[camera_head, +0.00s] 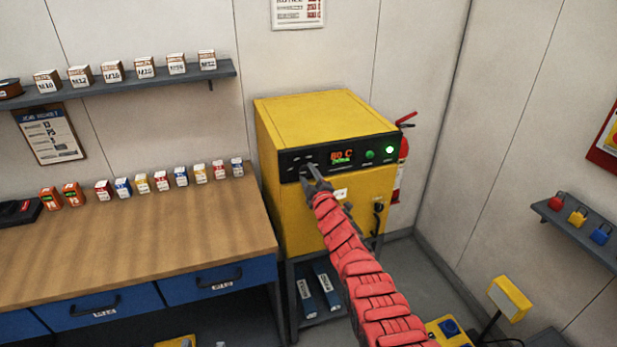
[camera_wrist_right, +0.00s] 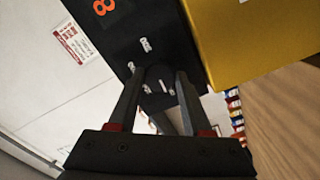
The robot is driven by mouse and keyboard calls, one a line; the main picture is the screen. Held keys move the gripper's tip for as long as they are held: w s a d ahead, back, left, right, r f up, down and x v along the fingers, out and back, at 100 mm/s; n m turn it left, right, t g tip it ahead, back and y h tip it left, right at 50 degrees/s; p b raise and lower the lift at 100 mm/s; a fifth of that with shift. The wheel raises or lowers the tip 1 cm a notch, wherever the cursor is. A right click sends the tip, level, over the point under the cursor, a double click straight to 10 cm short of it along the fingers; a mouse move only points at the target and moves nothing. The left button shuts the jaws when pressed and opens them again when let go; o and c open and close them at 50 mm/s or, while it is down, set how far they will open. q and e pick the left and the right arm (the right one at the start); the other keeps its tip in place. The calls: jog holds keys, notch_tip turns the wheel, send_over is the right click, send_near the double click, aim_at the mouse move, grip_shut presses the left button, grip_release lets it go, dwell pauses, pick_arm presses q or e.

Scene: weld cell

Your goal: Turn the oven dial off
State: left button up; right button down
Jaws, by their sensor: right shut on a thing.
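The yellow oven (camera_head: 318,130) stands on a dark stand beside the bench. Its black control panel (camera_head: 345,152) has a lit display (camera_head: 342,156) with a red reading that looks like 60 C, and a green light (camera_head: 389,149) at the right. My right gripper (camera_head: 311,171) is at the panel's left part. In the right wrist view, its fingers (camera_wrist_right: 158,88) are shut around the dark dial (camera_wrist_right: 158,80) in front of the black panel. White marks surround the dial. The gripper hides most of the dial in the head view. My left gripper is not in view.
A wooden bench (camera_head: 130,240) with blue drawers and several small boxes is left of the oven. A red extinguisher (camera_head: 402,165) hangs to its right. A wall shelf (camera_head: 120,84) holds more boxes. A shelf with padlocks (camera_head: 580,232) is at the right.

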jog(key=shift+n, duration=0.3)
jog(key=shift+c, duration=1.8)
grip_release()
jog(key=p+v, duration=1.1)
jog(key=v, duration=0.6)
jog(key=shift+s, duration=0.2)
